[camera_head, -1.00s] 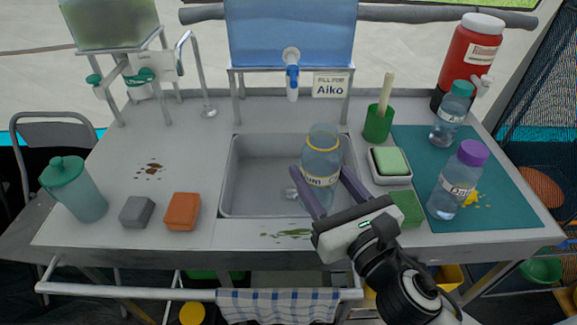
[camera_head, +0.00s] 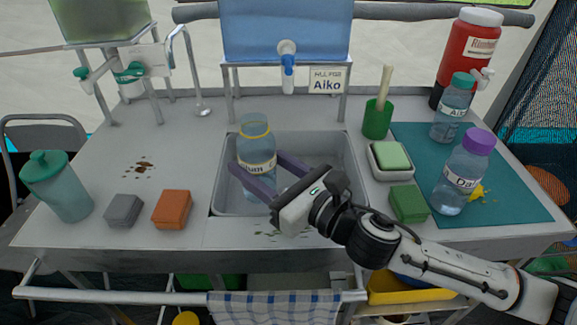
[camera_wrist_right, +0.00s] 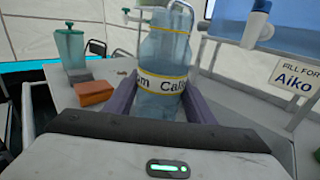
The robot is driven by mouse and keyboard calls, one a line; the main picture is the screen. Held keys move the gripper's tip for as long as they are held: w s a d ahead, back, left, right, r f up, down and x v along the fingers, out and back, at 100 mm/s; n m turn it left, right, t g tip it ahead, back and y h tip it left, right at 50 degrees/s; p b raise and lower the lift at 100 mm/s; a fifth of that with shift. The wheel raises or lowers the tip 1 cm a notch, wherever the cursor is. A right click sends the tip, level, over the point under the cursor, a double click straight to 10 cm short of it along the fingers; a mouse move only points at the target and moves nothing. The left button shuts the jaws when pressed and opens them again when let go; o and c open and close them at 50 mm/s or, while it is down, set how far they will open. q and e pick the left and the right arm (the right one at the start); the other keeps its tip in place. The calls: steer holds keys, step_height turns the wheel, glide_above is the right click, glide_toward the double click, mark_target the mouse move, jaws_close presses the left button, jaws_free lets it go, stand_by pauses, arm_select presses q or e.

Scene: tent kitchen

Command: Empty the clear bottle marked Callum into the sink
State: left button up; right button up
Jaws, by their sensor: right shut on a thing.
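The clear bottle marked Callum (camera_head: 256,140) has a yellow ring at its neck and a pale label, partly readable in the head view. In the right wrist view the bottle (camera_wrist_right: 165,58) shows the letters "Cal" and stands close to upright. No cap shows on its mouth. My right gripper (camera_head: 262,180) is shut on the bottle, with a purple finger on each side. It holds the bottle over the left part of the sink (camera_head: 318,150), a grey rectangular basin. The bottle's base is partly hidden by the fingers. My left gripper is not in view.
A blue tank (camera_head: 285,30) with a tap stands behind the sink. Right are a green sponge in a dish (camera_head: 391,157), a brush holder (camera_head: 377,122), and two capped bottles on a teal mat (camera_head: 515,200). Left are orange (camera_head: 172,208) and grey (camera_head: 123,210) blocks and a teal jug (camera_head: 58,187).

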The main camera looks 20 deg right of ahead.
steer(key=shift+r, duration=0.15)
steer(key=shift+m+p, duration=0.3)
steer(key=shift+m, duration=0.1)
